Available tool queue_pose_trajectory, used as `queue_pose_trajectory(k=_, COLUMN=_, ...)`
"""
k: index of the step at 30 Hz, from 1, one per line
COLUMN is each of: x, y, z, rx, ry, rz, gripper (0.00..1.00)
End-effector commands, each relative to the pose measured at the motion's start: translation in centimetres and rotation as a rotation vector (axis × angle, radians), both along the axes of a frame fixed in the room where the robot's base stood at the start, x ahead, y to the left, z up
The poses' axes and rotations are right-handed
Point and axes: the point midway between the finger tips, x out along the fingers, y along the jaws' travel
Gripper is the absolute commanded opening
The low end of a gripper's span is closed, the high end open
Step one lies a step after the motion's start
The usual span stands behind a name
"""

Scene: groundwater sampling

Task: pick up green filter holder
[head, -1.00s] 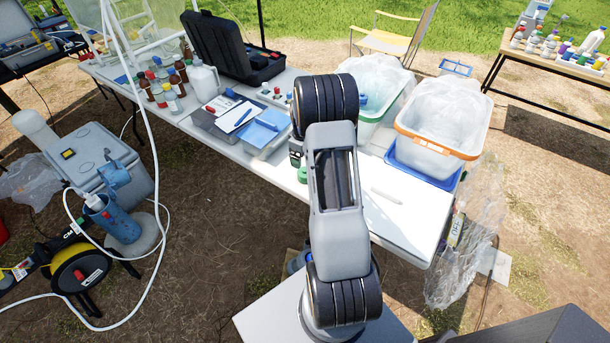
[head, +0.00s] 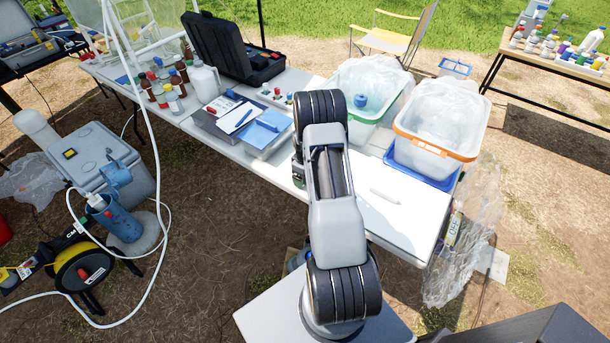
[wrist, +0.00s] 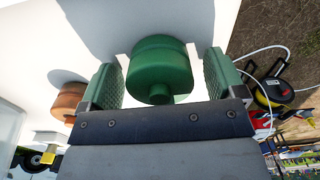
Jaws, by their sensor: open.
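The green filter holder (wrist: 160,68) is a round, ridged green piece with a small stub, on the white table top in the wrist view. My gripper (wrist: 163,88) is open, with one green finger pad on each side of the holder. A narrow gap shows between the holder and each pad. In the head view my arm hides the holder and most of my gripper.
An orange-brown piece of similar shape (wrist: 68,102) stands just left of the left finger in the wrist view. In the head view, a blue folder (head: 259,131) lies left of my arm, and an orange-rimmed bin (head: 432,152) stands to the right.

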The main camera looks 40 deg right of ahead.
Motion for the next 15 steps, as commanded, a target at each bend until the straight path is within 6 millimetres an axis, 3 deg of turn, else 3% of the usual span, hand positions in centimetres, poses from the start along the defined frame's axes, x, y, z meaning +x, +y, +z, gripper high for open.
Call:
queue_pose_trajectory(k=6, x=0.03, y=0.00, z=-0.02, rx=-0.001, ry=-0.001, rz=0.000, gripper=0.88)
queue_pose_trajectory(k=15, x=0.03, y=0.00, z=0.00, rx=-0.001, ry=0.000, rz=0.000, gripper=0.59)
